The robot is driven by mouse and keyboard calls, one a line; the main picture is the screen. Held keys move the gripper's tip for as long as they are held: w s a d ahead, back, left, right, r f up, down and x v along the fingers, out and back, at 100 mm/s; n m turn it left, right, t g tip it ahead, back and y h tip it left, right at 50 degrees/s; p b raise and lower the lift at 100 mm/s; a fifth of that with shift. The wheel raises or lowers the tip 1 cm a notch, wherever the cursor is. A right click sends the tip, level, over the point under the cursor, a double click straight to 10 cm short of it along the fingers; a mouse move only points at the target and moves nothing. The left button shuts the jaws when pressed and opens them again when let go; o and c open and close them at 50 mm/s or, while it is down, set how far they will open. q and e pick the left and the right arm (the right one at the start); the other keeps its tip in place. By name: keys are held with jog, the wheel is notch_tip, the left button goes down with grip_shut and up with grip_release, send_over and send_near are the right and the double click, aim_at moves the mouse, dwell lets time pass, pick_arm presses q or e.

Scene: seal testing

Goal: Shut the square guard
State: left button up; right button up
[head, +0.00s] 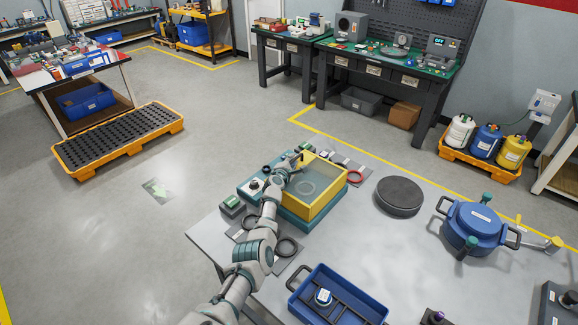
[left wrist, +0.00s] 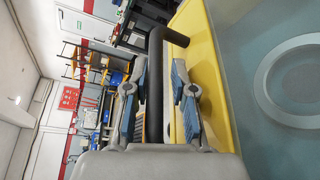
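The square guard (head: 328,204) has a yellow frame and a clear panel. It sits over a teal base on the grey table, with a ring visible under the panel. I cannot tell whether it is fully down. In the left wrist view, its yellow frame (left wrist: 212,75) and clear panel fill the right side. A black bar handle (left wrist: 155,85) stands beside the frame. My left gripper (head: 292,162) is at the guard's far left edge. In the left wrist view, its fingers (left wrist: 157,95) are apart on either side of the handle, with a gap on the right. My right gripper is not in view.
On the table are a black round disc (head: 399,196), a blue lidded pot (head: 474,222), a blue tray (head: 310,312) and a red ring (head: 355,176). The table between tray and pot is clear.

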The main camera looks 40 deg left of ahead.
pick_arm(q)
jog(key=shift+s+d+r, duration=0.1)
jog(key=shift+s+d, duration=0.3)
jog(key=shift+s, duration=0.15)
jog(key=v, duration=0.4)
jog(key=shift+s, duration=0.7)
jog(key=shift+s+d, duration=0.1)
jog(key=shift+s, duration=0.15)
jog(key=shift+r, duration=0.1)
jog(key=shift+s, duration=0.1)
